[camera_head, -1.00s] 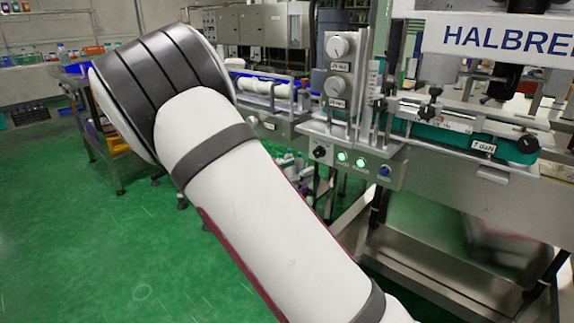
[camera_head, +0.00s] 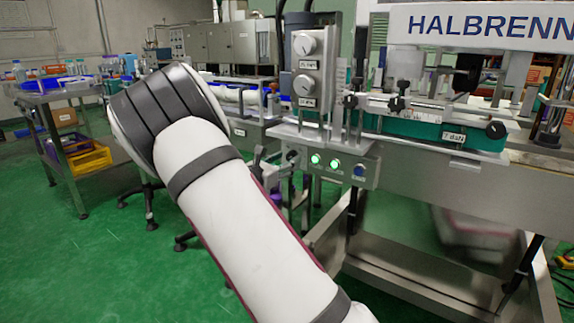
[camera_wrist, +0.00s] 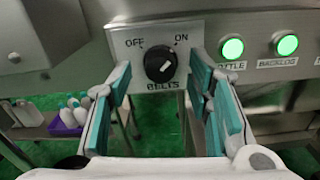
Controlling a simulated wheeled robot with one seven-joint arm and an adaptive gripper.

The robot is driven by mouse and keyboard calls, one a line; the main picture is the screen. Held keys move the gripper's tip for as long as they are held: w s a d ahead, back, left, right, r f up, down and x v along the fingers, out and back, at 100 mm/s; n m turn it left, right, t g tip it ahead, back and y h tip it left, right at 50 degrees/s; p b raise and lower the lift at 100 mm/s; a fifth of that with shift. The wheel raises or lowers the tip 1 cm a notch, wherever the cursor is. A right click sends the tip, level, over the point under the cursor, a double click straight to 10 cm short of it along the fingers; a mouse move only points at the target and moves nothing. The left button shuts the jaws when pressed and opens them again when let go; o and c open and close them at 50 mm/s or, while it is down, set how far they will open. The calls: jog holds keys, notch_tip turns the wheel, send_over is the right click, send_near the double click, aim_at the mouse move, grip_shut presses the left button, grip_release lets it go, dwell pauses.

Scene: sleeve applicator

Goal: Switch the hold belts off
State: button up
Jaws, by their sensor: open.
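The black belts knob (camera_wrist: 160,63) sits on a grey panel plate marked OFF at upper left, ON at upper right and BELTS below. A pale pointer mark shows on the right side of the knob, on the ON side; its exact angle is hard to read. My gripper (camera_wrist: 161,78) is open, with one teal-padded finger on each side of the knob and gaps between. No contact with the knob shows. In the head view the knob (camera_head: 292,157) is small, at the left end of the control box; my arm hides most of the gripper.
Two lit green buttons, BOTTLE (camera_wrist: 231,48) and BACKLOG (camera_wrist: 286,44), are right of the knob. A blue button (camera_head: 359,170) is further right on the box. A grey metal housing (camera_wrist: 40,35) is close at left. Green floor is open at left.

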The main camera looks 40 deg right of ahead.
jog(key=shift+w+d, duration=0.2)
jog(key=shift+d, duration=0.4)
grip_shut()
